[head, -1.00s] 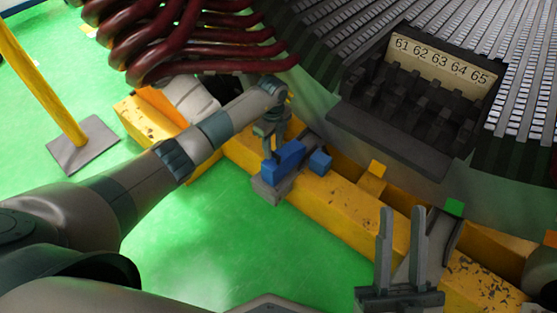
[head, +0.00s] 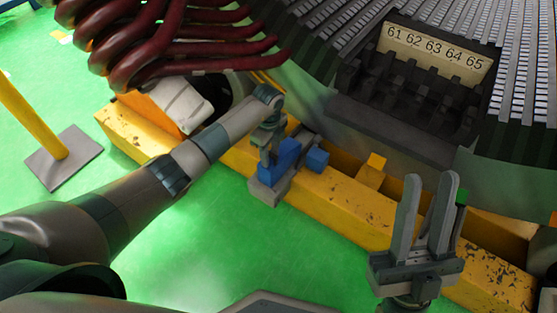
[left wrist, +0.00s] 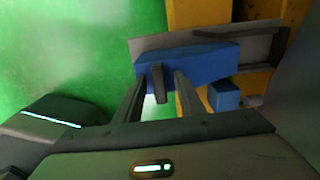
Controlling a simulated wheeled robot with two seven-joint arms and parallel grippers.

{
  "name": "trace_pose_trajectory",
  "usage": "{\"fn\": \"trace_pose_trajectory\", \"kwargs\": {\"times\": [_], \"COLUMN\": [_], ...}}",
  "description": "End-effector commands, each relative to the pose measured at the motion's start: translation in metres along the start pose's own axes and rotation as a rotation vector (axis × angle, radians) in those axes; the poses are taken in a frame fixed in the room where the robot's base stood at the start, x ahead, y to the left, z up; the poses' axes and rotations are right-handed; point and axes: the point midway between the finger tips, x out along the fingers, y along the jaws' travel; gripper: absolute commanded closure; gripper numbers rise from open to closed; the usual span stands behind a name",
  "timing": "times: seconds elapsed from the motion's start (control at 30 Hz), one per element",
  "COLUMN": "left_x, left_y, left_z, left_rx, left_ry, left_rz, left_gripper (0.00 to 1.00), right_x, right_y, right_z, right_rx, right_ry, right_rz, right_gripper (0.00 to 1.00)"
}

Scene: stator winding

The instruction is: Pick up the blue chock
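The blue chock (head: 283,157), a long blue block, sits in a grey holder (head: 265,192) on the yellow beam. In the left wrist view the chock (left wrist: 195,62) lies across the grey holder (left wrist: 262,46). My left gripper (head: 268,160) is at the chock's left end in the head view. In the left wrist view the left gripper (left wrist: 160,80) has its fingers apart, with tips at the chock's near edge; I cannot tell whether they touch it. My right gripper (head: 430,178) is open and empty, fingers pointing up, at the lower right.
A smaller blue block (head: 317,159) sits just right of the chock. The yellow beam (head: 335,200) runs below the large stator with slots numbered 61 to 65 (head: 438,54). Red coils (head: 180,45) hang above my left arm. The green floor (head: 190,235) in front is clear.

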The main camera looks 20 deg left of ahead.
Motion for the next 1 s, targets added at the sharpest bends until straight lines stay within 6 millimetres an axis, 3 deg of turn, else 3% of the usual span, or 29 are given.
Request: {"fn": "trace_pose_trajectory", "kwargs": {"times": [0.03,0.13,0.57,1.0], "left_x": [0.0,0.0,-0.003,-0.032], "left_y": [0.0,0.0,-0.001,-0.001], "left_z": [0.0,0.0,0.0,0.0], "left_rx": [0.0,0.0,0.0,0.001], "left_ry": [0.0,0.0,0.0,0.0], "left_rz": [0.0,0.0,-0.003,-0.003], "left_gripper": [0.76,1.0,1.0,1.0], "right_x": [0.0,0.0,0.001,-0.009], "right_y": [0.0,0.0,0.0,-0.009], "right_z": [0.0,0.0,0.0,0.017], "right_rx": [0.0,0.0,0.0,0.02], "right_ry": [-0.001,-0.002,-0.004,-0.136], "right_rz": [0.0,0.0,0.0,0.006], "right_gripper": [0.69,0.69,0.69,0.69]}}
